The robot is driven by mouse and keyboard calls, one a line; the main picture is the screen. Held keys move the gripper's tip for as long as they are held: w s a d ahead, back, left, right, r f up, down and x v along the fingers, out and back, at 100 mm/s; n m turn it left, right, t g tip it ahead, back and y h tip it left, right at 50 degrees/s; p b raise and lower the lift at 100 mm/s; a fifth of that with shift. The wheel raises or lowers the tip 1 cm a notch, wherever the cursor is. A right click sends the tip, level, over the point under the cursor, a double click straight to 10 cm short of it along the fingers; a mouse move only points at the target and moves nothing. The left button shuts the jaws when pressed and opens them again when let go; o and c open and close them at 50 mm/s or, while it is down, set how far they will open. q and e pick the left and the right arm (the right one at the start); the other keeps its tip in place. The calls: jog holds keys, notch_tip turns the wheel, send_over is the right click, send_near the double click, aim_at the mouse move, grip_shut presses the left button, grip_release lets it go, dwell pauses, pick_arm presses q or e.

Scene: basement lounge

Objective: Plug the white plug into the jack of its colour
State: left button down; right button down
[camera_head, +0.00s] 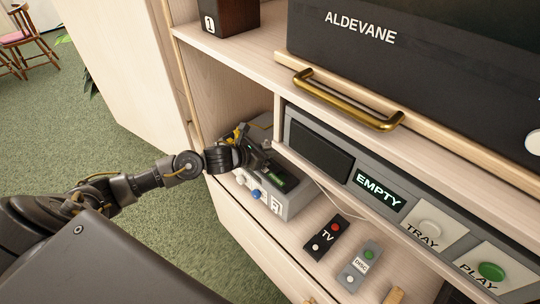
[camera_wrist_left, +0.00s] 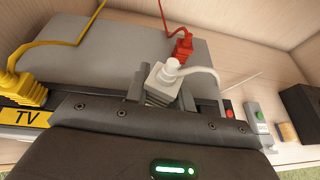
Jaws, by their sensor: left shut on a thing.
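My left gripper (camera_head: 262,160) is over the grey box (camera_head: 290,205) on the shelf at the centre of the head view. In the left wrist view its fingers (camera_wrist_left: 162,92) are shut on the white plug (camera_wrist_left: 170,70), which has a white cable running right. A red plug (camera_wrist_left: 182,48) stands behind it by the grey box, and a yellow plug (camera_wrist_left: 25,88) is at the left above a yellow TV label (camera_wrist_left: 27,117). The white plug's tip and the white jack are hidden from me. My right gripper is not in view.
Green carpet lies at the left.

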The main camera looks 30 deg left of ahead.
pick_arm(q)
jog(key=shift+w+f, duration=0.35)
jog(key=shift+f, duration=0.05)
